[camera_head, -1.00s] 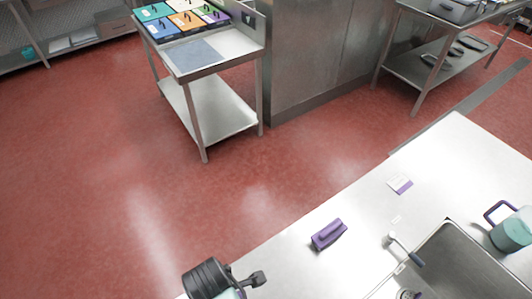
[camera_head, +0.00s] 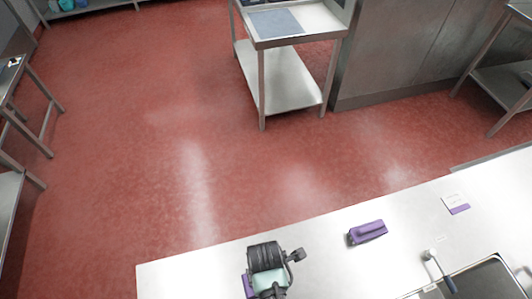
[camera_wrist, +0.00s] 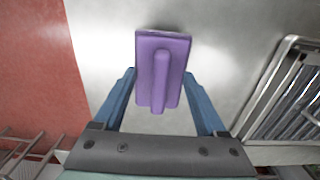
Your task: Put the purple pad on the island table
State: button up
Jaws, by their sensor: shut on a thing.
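My gripper (camera_wrist: 158,92) is shut on the purple pad (camera_wrist: 175,60), a flat rectangular block with a raised handle on top. The pad sits between the two blue fingers in the wrist view. In the head view, my gripper is at the bottom centre, and a bit of purple (camera_head: 248,287) shows at its left; the wrist hides the rest. A steel table (camera_head: 190,280) lies below it. I cannot tell the gap between pad and steel. Which table is the island table is not marked.
A second purple handled block (camera_head: 367,232) lies on the steel table, right of my gripper. The tabletop's left end is clear. A steel trolley (camera_head: 262,75) stands across the red floor.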

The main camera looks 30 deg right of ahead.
jog(key=shift+f, duration=2.1)
jog(key=shift+f, duration=0.2)
jog(key=o, duration=1.1)
jog(key=shift+r, duration=0.1)
notch_tip(320, 180, up, 12)
jog(key=shift+r, duration=0.15)
